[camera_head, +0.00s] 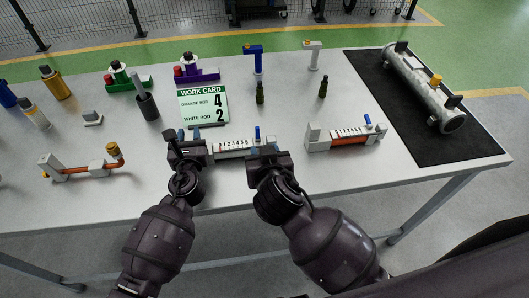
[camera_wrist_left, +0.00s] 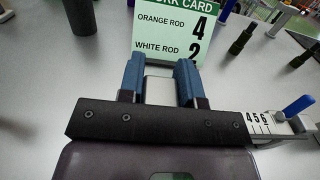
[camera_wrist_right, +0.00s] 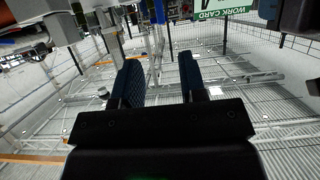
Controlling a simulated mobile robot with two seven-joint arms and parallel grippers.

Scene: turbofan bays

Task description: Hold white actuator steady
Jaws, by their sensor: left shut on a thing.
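The white actuator (camera_head: 234,145) lies near the table's front edge. It has a numbered scale and a blue lever; its scale end also shows in the left wrist view (camera_wrist_left: 268,125). My left gripper (camera_head: 187,138) is at its left end. In the left wrist view, its blue fingers (camera_wrist_left: 160,82) are shut on the actuator's pale end block (camera_wrist_left: 160,92). My right gripper (camera_head: 266,155) is by the actuator's right end and partly hides it. In the right wrist view, its fingers (camera_wrist_right: 160,82) are apart with nothing between them. I cannot tell whether it touches the actuator.
The work card (camera_head: 203,106) behind reads orange rod 4, white rod 2. An actuator with an orange rod (camera_head: 345,136) lies to the right. A grey cylinder (camera_head: 425,85) lies on a black mat (camera_head: 400,125). Small green bottle-like parts (camera_head: 260,93) stand behind.

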